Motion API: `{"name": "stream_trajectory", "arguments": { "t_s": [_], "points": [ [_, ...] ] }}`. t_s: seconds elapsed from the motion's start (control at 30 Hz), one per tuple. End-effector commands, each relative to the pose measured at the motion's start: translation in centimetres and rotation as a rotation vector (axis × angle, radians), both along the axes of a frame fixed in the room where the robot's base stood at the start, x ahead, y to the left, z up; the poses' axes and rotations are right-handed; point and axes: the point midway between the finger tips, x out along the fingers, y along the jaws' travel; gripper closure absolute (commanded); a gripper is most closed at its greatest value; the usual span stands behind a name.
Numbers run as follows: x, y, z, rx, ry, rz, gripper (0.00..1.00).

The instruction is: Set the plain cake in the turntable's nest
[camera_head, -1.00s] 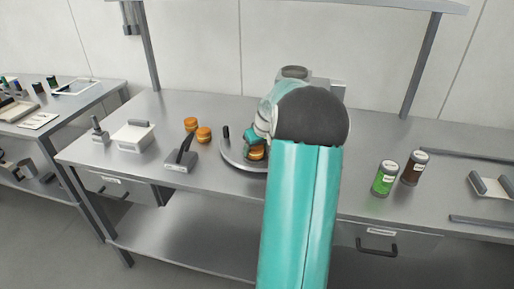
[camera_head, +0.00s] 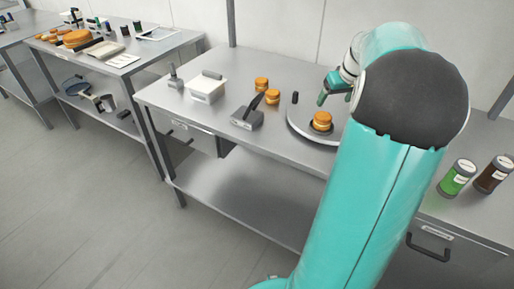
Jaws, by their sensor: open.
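A small round orange-brown cake (camera_head: 322,121) sits upright on a dark spot near the middle of the turntable (camera_head: 299,124), a grey disc on the steel table. A short dark post (camera_head: 295,97) stands at its left rim. My gripper (camera_head: 322,98) is above the turntable, just above and apart from the cake, open and empty. My arm hides the turntable's right side. Two similar cakes stand on the table to the left, one at the back (camera_head: 262,84) and one nearer (camera_head: 272,97).

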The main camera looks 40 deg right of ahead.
Motion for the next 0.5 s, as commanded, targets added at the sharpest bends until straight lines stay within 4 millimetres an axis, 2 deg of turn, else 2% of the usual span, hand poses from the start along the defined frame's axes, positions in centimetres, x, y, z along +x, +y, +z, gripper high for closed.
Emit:
{"name": "stream_trajectory", "arguments": {
  "t_s": [0.13,0.23,0.37,0.5],
  "points": [
    [1.0,2.2,0.6,-0.007,0.006,0.018,0.22],
    [2.4,6.1,1.7,-0.02,0.015,0.048,0.22],
    [4.0,14.1,3.5,-0.044,0.027,0.103,0.22],
    [3.7,22.9,4.8,-0.067,0.025,0.157,0.22]
  ]
}}
